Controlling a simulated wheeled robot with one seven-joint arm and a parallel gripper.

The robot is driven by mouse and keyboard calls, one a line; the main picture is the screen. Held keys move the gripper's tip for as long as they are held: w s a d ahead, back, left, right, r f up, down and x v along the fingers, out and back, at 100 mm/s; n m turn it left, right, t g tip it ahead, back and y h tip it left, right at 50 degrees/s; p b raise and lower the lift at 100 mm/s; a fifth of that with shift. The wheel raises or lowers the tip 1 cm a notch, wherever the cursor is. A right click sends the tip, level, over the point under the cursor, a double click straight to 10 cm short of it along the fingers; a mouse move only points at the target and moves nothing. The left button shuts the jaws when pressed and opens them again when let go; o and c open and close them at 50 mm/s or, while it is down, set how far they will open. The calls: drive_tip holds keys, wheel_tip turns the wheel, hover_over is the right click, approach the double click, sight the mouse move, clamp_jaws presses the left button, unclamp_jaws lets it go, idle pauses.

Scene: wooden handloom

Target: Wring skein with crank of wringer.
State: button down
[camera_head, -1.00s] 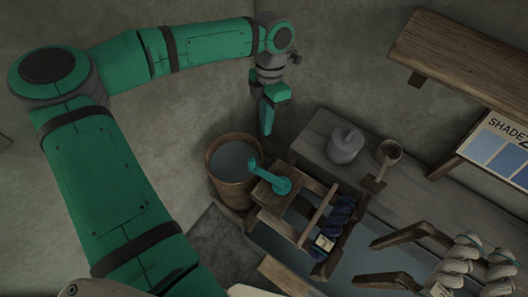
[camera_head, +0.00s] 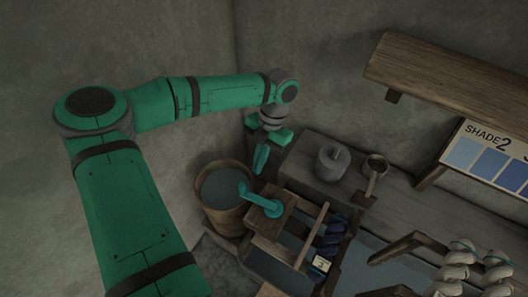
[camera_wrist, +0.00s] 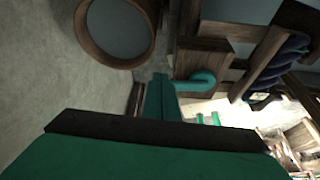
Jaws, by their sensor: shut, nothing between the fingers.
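The wringer (camera_head: 272,218) is a wooden frame with a teal crank (camera_head: 262,203) on its left block. The crank also shows in the wrist view (camera_wrist: 203,82), just right of my fingers. A dark blue skein (camera_head: 331,238) with a pale tag (camera_head: 320,264) lies in the frame; part of it shows in the wrist view (camera_wrist: 277,62). My gripper (camera_head: 260,160) is shut and empty. In the head view it points down above and behind the crank, near the bucket's right side. I cannot tell its exact gap to the crank.
A wooden bucket (camera_head: 207,219) of grey liquid stands left of the wringer. A grey lidded jar (camera_head: 332,162) and a wooden ladle (camera_head: 371,180) lie on the bench (camera_head: 420,212) behind. A shelf (camera_head: 445,78) and shade card (camera_head: 490,163) are at right.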

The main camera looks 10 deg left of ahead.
drive_tip(key=shift+s+a+f, duration=0.15)
drive_tip(key=shift+s+a, duration=0.2)
drive_tip(key=shift+s, duration=0.3)
drive_tip(key=shift+s+a+f, duration=0.2)
drive_tip(key=shift+s+a, duration=0.15)
drive_tip(key=shift+s, duration=0.3)
drive_tip(key=shift+s+a+f, duration=0.15)
drive_tip(key=shift+s+a, duration=0.2)
drive_tip(key=shift+s, duration=0.3)
